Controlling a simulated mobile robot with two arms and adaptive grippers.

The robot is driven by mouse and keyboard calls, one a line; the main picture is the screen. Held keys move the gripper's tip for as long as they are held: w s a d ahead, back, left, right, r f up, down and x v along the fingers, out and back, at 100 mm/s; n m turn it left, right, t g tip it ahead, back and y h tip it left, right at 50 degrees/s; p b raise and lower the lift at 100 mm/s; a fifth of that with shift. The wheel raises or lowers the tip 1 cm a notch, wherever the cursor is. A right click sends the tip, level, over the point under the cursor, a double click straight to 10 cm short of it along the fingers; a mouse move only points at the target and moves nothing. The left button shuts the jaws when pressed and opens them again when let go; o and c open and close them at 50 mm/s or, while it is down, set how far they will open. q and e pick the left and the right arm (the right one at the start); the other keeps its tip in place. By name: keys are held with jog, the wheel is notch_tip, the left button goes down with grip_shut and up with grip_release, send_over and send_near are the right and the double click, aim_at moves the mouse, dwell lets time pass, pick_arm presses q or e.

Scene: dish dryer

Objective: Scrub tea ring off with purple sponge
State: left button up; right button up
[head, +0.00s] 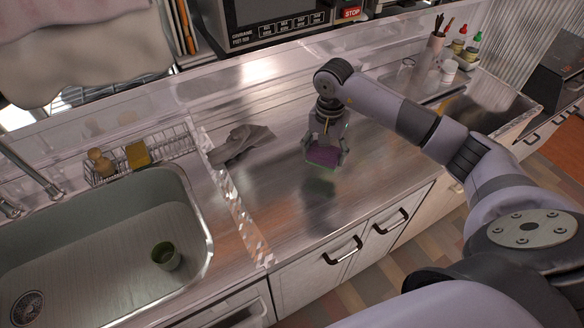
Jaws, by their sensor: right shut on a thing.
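The purple sponge (323,156) is held in my right gripper (324,153), which is shut on it and points down over the steel counter. A greenish edge shows along the sponge's underside. A dark, greenish patch (318,188) shows on the counter just below the sponge; I cannot tell whether it is the tea ring, a shadow or a reflection. The sponge looks slightly above the counter, but contact is hard to judge. My left gripper is not in view.
A sink (90,235) with a green cup (166,256) is at the left. A wire rack (150,150) holds a yellow sponge (137,154). A grey cloth (243,142) lies on the counter. Bottles and a utensil holder stand at the back right. The counter's front middle is clear.

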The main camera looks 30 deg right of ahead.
jog(key=shift+r, duration=0.85)
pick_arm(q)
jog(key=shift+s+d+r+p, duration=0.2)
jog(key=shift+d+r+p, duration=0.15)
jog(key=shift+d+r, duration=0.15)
pick_arm(e)
jog(key=shift+a+r, duration=0.1)
jog(key=shift+r, duration=0.1)
